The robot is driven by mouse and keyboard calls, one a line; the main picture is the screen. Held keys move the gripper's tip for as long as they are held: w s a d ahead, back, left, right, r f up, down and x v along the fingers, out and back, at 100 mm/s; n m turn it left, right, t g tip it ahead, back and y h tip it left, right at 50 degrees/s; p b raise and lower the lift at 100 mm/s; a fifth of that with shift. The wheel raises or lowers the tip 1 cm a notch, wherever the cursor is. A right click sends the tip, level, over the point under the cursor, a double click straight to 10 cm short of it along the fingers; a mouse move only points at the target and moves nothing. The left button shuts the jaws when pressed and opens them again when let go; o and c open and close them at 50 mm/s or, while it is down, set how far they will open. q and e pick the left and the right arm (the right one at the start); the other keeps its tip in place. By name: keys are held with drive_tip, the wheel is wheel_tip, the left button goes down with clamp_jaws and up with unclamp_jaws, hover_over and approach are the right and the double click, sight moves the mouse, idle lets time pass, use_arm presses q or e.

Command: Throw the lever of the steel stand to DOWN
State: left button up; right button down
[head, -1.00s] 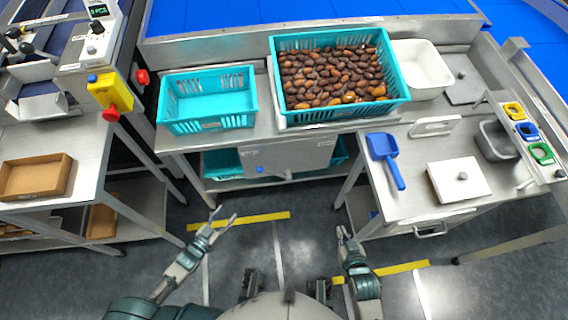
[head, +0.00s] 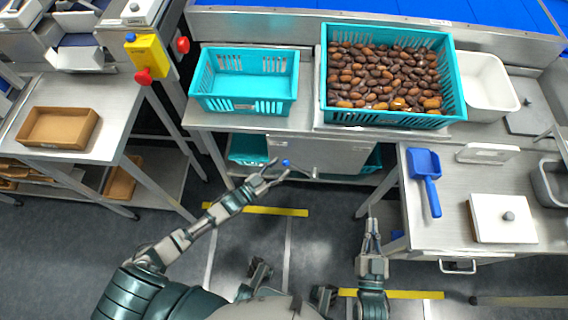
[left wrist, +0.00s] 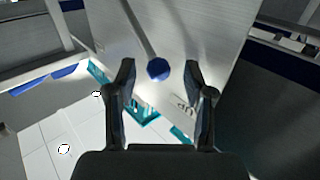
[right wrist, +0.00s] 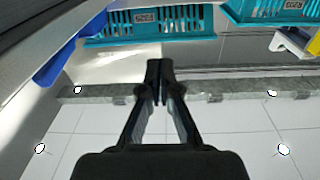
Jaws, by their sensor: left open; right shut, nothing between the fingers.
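The steel stand (head: 335,150) is a grey metal panel under the middle of the bench. Its lever has a blue ball knob (head: 286,163). In the left wrist view the blue knob (left wrist: 158,68) lies between my open fingertips, with a thin rod running up from it across the panel. I cannot tell whether the knob is inside the jaws or just beyond them, or which marked position the lever has. My left gripper (head: 279,168) is open at the knob. My right gripper (head: 371,224) is shut and empty, low over the floor; it also shows in the right wrist view (right wrist: 158,75).
Above the stand, the bench carries an empty teal crate (head: 245,105) and a date-filled teal crate (head: 330,118). Teal bins flank the panel below. A side table (head: 435,235) with a blue scoop (head: 425,170) stands right. A cart (head: 100,145) with a cardboard box stands left.

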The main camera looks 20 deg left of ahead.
use_arm(q)
drive_tip(key=shift+x, duration=1.1)
use_arm(e)
drive_tip(key=shift+r+t, duration=0.6)
use_arm(q)
drive_tip(key=c, duration=0.8)
drive_tip(key=shift+r, duration=0.1)
clamp_jaws()
use_arm(e)
drive_tip(key=shift+d, duration=0.1)
use_arm(q)
drive_tip(key=shift+r, duration=0.1)
